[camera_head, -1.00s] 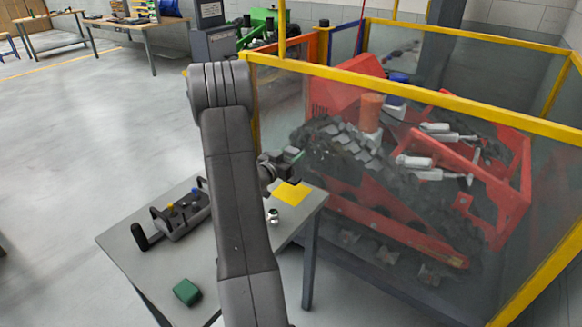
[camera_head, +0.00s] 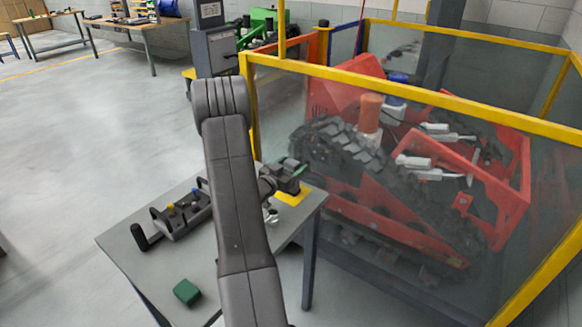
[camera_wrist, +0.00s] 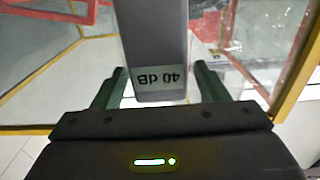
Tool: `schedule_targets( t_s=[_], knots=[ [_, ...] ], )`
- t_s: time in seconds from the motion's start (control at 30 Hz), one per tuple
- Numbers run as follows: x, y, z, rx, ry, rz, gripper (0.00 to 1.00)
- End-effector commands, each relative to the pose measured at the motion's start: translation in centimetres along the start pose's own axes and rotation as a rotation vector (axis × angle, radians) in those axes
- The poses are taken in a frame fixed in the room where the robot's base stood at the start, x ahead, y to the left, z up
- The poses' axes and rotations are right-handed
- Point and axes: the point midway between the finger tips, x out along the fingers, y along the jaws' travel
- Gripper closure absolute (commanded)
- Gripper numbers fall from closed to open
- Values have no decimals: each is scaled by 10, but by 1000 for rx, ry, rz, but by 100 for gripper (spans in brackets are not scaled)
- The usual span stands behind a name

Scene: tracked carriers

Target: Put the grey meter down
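On the table are a grey tray with a black handle (camera_head: 180,216), a green block (camera_head: 187,291) and small silver parts (camera_head: 271,214). A glass-panelled yellow fence (camera_head: 420,88) with a red tracked carrier (camera_head: 455,170) behind it stands close on the right.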

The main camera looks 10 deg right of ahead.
Motion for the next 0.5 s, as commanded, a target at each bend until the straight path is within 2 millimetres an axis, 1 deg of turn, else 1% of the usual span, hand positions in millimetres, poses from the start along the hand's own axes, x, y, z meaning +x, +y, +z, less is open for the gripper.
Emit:
schedule_targets(
  t_s=[0.23,0.37,0.5],
  knots=[
    [0,0,-1,0,0,0,33],
    [0,0,-5,0,0,0,33],
    [-24,-1,-1,-2,-1,-4,33]
  ],
)
